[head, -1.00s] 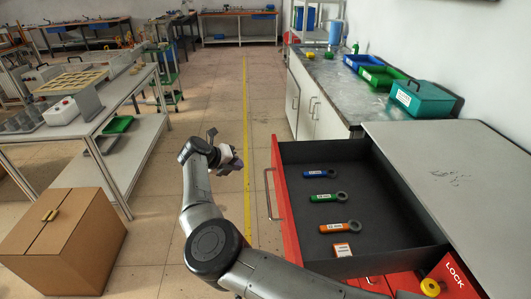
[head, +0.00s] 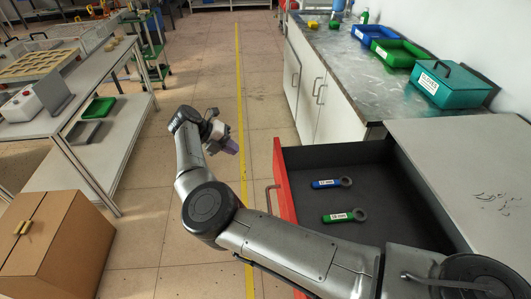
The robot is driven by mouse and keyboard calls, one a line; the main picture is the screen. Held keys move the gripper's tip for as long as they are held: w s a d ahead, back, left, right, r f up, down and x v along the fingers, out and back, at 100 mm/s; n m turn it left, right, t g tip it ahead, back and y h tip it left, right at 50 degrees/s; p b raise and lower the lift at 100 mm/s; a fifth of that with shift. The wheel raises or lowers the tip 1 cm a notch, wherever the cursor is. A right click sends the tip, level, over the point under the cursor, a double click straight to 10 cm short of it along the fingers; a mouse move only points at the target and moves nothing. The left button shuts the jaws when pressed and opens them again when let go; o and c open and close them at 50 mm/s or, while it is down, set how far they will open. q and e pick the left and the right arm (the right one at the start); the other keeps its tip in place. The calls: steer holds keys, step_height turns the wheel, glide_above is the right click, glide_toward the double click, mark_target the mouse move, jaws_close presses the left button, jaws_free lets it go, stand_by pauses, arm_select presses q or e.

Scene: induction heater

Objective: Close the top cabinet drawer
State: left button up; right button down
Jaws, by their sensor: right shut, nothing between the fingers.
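The top cabinet drawer (head: 385,185) stands pulled out to the left from the grey-topped cabinet (head: 465,150). Its red front (head: 281,180) faces left and carries a bar handle (head: 269,198). My right arm hides the drawer's near part. My right gripper (head: 228,146) is shut and empty, in the air to the left of the red front and apart from the handle. My left gripper is not in view.
A metal-topped counter (head: 350,80) with blue, green and teal boxes stands behind the cabinet. A cardboard box (head: 60,240) and a workbench (head: 75,115) are at the left. The tiled floor along the yellow line (head: 240,90) is clear.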

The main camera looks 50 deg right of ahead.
steer(key=s+d+r+b+x, duration=0.1)
steer(key=r+b+x, duration=0.1)
steer(key=x, duration=1)
steer(key=shift+s, duration=0.45)
steer(key=shift+d+f, duration=0.1)
